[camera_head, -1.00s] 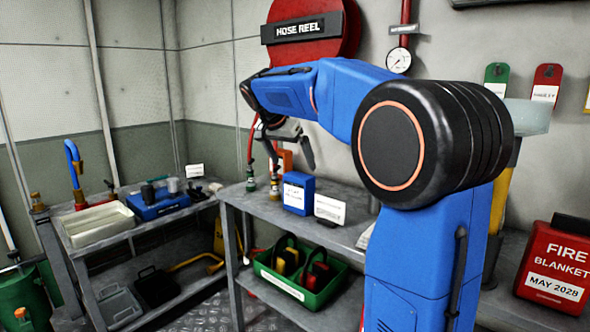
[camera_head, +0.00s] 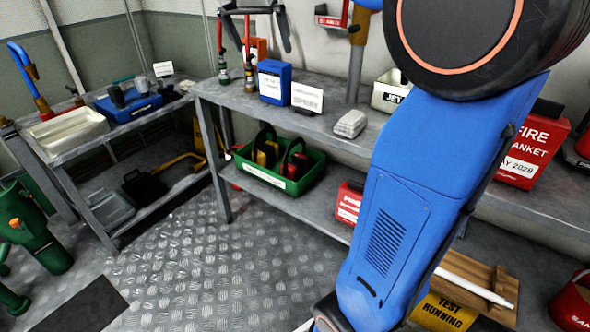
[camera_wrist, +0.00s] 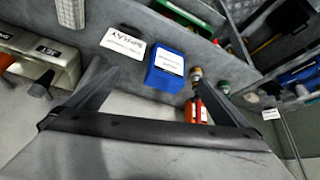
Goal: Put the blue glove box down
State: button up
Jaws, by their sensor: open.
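The blue glove box (camera_head: 274,82), with a white label on its front, stands upright on the upper shelf of the grey bench (camera_head: 330,122). My gripper (camera_head: 262,46) is above and behind it in the head view, with its dark fingers spread and nothing between them. In the wrist view, the blue glove box (camera_wrist: 166,72) shows beyond and between the two open fingertips (camera_wrist: 158,84), apart from them as far as I can tell. The gripper body is partly cut off by the top edge of the head view.
A white card (camera_head: 307,97) stands right beside the box. A pale block (camera_head: 350,124) lies further right. A green crate (camera_head: 281,171) sits on the shelf below. The bench surface in front of the box is mostly clear.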

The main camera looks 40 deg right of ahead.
jog(key=s+a+f+n+y, duration=0.2)
jog(key=s+a+f+n, duration=0.3)
jog(key=s+f, duration=0.8)
jog(key=s+a+f+n+t+y, duration=0.1)
jog(key=s+a+f+n+y, duration=0.2)
jog(key=s+f, duration=1)
jog(key=s+a+n, duration=0.2)
jog(key=s, duration=0.3)
jog(key=shift+a+f, duration=0.25)
jog(key=shift+a, duration=0.05)
